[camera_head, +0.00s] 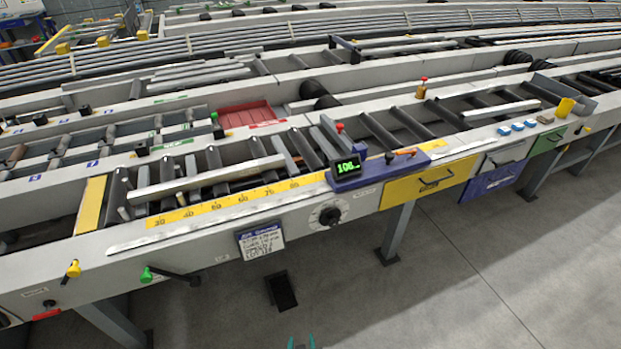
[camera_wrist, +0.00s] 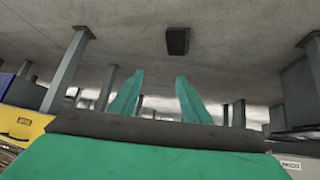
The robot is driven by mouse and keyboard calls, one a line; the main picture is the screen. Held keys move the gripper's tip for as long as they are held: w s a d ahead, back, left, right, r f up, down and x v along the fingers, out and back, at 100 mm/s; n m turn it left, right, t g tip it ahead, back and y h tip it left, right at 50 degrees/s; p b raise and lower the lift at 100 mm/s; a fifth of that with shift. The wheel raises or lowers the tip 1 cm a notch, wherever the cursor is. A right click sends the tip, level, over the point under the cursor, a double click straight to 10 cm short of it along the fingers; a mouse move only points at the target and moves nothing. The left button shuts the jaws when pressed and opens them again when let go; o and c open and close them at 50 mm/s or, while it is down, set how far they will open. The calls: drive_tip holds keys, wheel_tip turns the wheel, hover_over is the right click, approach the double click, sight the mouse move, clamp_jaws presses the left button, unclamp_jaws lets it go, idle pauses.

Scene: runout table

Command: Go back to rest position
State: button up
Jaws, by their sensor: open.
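The gripper is apart from the table and touches nothing that I can see. The rest of my arm is hidden below the head view.
A blue unit with a green display (camera_head: 348,168) sits on the table's front rail. A yellow drawer (camera_head: 428,183) and a blue drawer (camera_head: 490,183) are below the rail at right. A black pedal-like box (camera_head: 281,291) lies on the floor. Table legs (camera_head: 396,235) stand nearby. The floor at right is clear.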

drive_tip(key=s+d+r+m+t, duration=0.1)
drive_tip(key=s+r+t, duration=0.1)
drive_tip(key=s+r, duration=0.6)
drive_tip(key=s+d+r+t, duration=0.1)
drive_tip(key=s+r, duration=0.4)
drive_tip(key=s, duration=0.5)
drive_tip(key=s+r+t, duration=0.1)
drive_tip(key=s+r, duration=0.3)
drive_tip(key=r, duration=0.5)
drive_tip(key=s+r+t, duration=0.2)
drive_tip(key=s+r, duration=0.3)
drive_tip(key=r, duration=0.5)
drive_tip(key=shift+d+r+m+t+h, duration=0.2)
drive_tip(key=shift+d+m+t+h, duration=0.1)
drive_tip(key=shift+d+m, duration=0.15)
drive_tip(key=shift+w+d, duration=0.1)
